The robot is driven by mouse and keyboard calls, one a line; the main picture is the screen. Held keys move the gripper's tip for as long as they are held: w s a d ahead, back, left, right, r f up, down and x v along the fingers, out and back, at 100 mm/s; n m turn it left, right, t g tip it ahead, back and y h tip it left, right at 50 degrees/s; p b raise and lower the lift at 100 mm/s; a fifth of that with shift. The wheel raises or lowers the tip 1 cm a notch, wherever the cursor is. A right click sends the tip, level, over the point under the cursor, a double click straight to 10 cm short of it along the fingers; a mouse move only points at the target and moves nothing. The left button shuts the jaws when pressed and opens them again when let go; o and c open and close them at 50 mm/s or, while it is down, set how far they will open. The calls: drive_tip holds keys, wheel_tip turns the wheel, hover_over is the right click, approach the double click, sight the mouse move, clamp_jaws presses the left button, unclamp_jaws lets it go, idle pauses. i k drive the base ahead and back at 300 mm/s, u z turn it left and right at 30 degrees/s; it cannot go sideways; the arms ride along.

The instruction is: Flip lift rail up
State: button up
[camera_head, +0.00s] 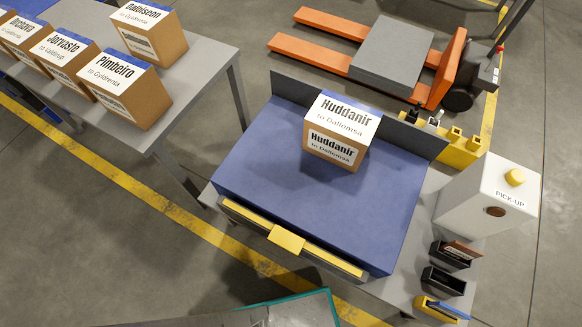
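A lift with a blue top (300,195) stands in the middle of the view. A long yellow-edged rail (330,259) runs along its near edge, with a yellow tab (286,241) at its middle. The rail lies low, beside the platform edge, and does not stand above the blue top. A cardboard box (322,157) labelled "Huddanir to Dallomsa" sits toward the back of the blue top. A dark upright panel (287,86) stands along the far edge. My gripper is not in view.
A white "PICK-UP" unit (487,205) and small dark holders (443,281) stand to the right. A grey table (200,88) with several labelled boxes is at upper left. An orange pallet truck (447,68) is behind. The floor at lower left is clear.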

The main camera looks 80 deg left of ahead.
sight(293, 244)
drive_tip(key=u, duration=1.85)
drive_tip(key=k, duration=1.1)
drive_tip(key=u, duration=0.25)
